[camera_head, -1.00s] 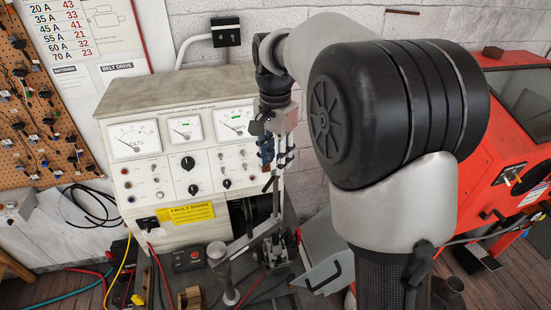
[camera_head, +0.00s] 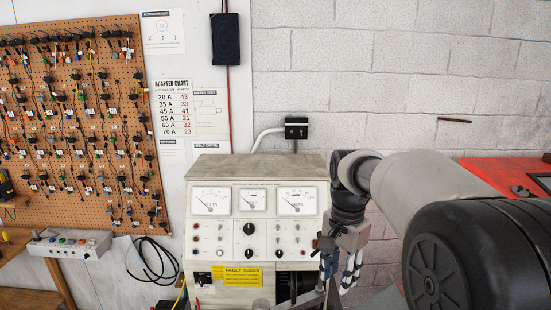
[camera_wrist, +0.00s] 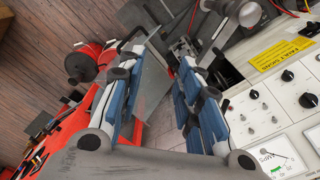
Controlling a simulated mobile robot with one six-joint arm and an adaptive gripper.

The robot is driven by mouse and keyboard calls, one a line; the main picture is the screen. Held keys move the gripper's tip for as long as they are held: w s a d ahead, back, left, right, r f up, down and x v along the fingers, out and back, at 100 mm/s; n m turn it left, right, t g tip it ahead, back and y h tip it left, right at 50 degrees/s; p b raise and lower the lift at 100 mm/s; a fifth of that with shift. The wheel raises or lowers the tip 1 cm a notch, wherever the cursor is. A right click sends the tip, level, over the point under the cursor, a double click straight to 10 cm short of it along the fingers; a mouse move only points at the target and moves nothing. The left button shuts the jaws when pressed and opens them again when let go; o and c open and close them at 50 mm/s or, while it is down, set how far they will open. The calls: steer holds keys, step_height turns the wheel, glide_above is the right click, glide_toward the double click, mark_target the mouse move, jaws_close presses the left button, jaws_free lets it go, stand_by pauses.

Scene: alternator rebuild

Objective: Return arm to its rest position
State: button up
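In the wrist view my gripper (camera_wrist: 160,56) shows two fingers with blue pads, spread apart. No object is held between them. The arm reaches in from the lower right of the head view.
The bench panel has gauges, knobs and a yellow fault sign (camera_head: 238,276). A pegboard (camera_head: 75,120) with hanging adapters is at left, above a grey switch box (camera_head: 68,244). Red equipment (camera_head: 500,172) stands at right.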

steer(key=s+f+n+t+b, duration=0.4)
steer(key=s+f+n+b, duration=0.6)
steer(key=s+f+b, duration=1.1)
steer(key=s+f, duration=0.1)
steer(key=s, duration=0.3)
steer(key=shift+s+t+b, duration=0.3)
steer(key=shift+s, duration=0.05)
